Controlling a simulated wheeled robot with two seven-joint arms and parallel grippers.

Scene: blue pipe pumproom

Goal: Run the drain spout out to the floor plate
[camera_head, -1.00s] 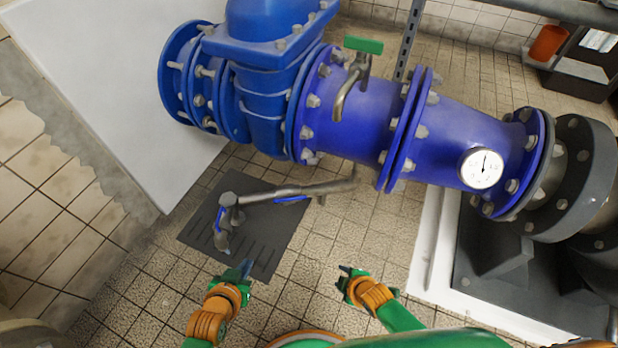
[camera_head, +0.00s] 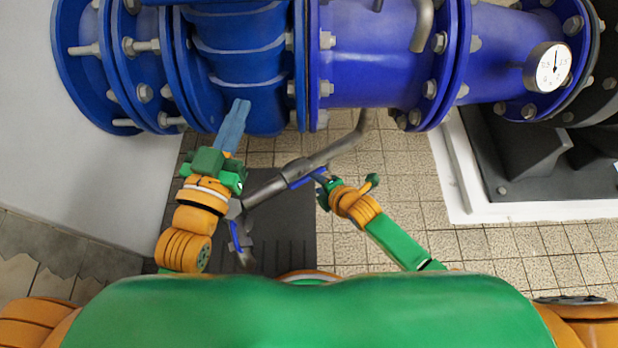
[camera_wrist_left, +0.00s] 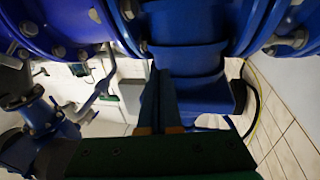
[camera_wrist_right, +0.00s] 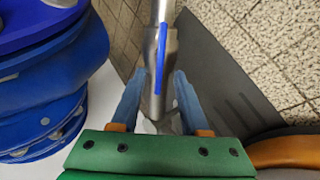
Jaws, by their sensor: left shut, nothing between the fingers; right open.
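The drain spout (camera_head: 330,153) is a grey metal pipe with a blue strip or lever along it. It slants up and right from a jointed grey fitting over the dark slotted floor plate (camera_head: 285,235), its far end bent up near the blue pipe. My right gripper (camera_head: 319,178) is open at the spout. In the right wrist view its fingers stand either side of the spout (camera_wrist_right: 163,60), with no clear grip. My left gripper (camera_head: 238,108) is shut and empty, in front of or over the blue valve body; contact cannot be told. It partly hides the fitting.
The large blue flanged pipe (camera_head: 370,60) with bolts and a gauge (camera_head: 547,66) crosses the top. A white plinth (camera_head: 450,165) lies at right and a pale panel (camera_head: 80,180) at left. Tiled floor right of the plate is open.

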